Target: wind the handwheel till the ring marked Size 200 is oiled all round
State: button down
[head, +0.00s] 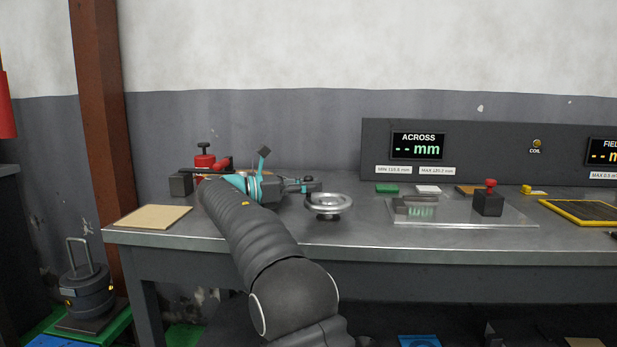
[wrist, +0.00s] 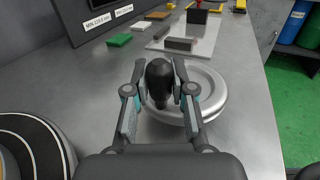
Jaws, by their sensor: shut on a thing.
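The silver handwheel (head: 328,206) stands on the metal bench, and it also shows in the wrist view (wrist: 203,92). My gripper (head: 312,186) reaches over it from the left. In the wrist view my gripper (wrist: 160,84) has its two fingers either side of the wheel's upright black knob (wrist: 159,76), shut on it. A round dark piece with pale and orange edge bands (wrist: 33,146) shows partly at the lower left of the wrist view. No "Size 200" mark is legible, so I cannot tell whether this is the ring, nor see any oil.
Right of the wheel, a clear plate (head: 460,216) carries a grey block and a black block with a red knob (head: 488,199). Green (head: 387,189) and white (head: 428,189) blocks lie behind. The ACROSS display (head: 417,146) reads "-- mm". A tan mat (head: 153,217) lies at left.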

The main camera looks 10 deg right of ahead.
jog(key=shift+w+d+m+g, duration=0.15)
jog(key=shift+w+m+g, duration=0.1)
jog(key=shift+m+g, duration=0.4)
jog(key=shift+w+d+m+g, duration=0.1)
jog(key=shift+m+g, duration=0.15)
jog(key=shift+g, duration=0.5)
jog(key=c, duration=1)
grip_release()
jog(key=shift+r+t, duration=0.1)
jog(key=shift+t, duration=0.3)
